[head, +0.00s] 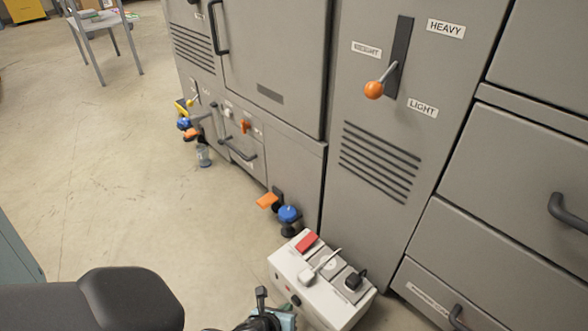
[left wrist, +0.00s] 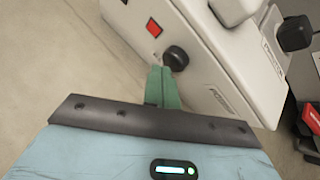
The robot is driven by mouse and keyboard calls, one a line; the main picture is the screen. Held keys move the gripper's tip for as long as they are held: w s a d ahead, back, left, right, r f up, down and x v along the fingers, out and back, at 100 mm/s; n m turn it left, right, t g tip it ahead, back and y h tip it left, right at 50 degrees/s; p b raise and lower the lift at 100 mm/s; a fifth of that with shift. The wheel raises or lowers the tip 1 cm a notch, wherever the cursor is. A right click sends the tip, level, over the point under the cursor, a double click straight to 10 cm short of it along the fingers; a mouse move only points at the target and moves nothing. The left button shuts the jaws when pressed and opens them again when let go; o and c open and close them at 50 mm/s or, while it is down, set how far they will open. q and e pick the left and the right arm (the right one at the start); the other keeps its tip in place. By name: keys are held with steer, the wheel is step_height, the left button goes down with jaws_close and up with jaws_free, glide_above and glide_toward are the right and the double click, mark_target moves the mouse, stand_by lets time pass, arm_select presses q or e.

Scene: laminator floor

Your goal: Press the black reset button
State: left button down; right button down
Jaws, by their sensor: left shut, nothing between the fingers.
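The black reset button (head: 296,300) is a round knob on the side face of a white power box (head: 342,316) on the floor. In the left wrist view the button (left wrist: 176,57) sits below a red square (left wrist: 154,28) on that face. My left gripper (left wrist: 163,72) is shut and empty, its green fingertips at the button's lower left edge. They look very close to it; I cannot tell whether they touch. In the head view this gripper (head: 284,318) is partly cut off at the bottom edge. My right gripper is not in view.
The box top has a red rocker switch (head: 307,242), a white plug (head: 307,276) and a black plug (head: 355,280). Grey machine cabinets (head: 375,190) stand close behind, with a blue knob (head: 289,214) and an orange handle (head: 267,200). Open floor (head: 110,150) lies left.

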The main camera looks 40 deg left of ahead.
arm_select(q)
steer(key=shift+w, duration=0.6)
stand_by(0.9)
steer(key=shift+s, duration=0.1)
steer(key=shift+s+p, duration=0.45)
steer(key=shift+s, duration=0.45)
steer(key=shift+s+a+p, duration=0.15)
steer(key=shift+s+p, duration=0.1)
steer(key=shift+s, duration=1)
steer(key=shift+s+a+p, duration=0.1)
steer(key=shift+s+p, duration=0.15)
steer(key=shift+s, duration=1)
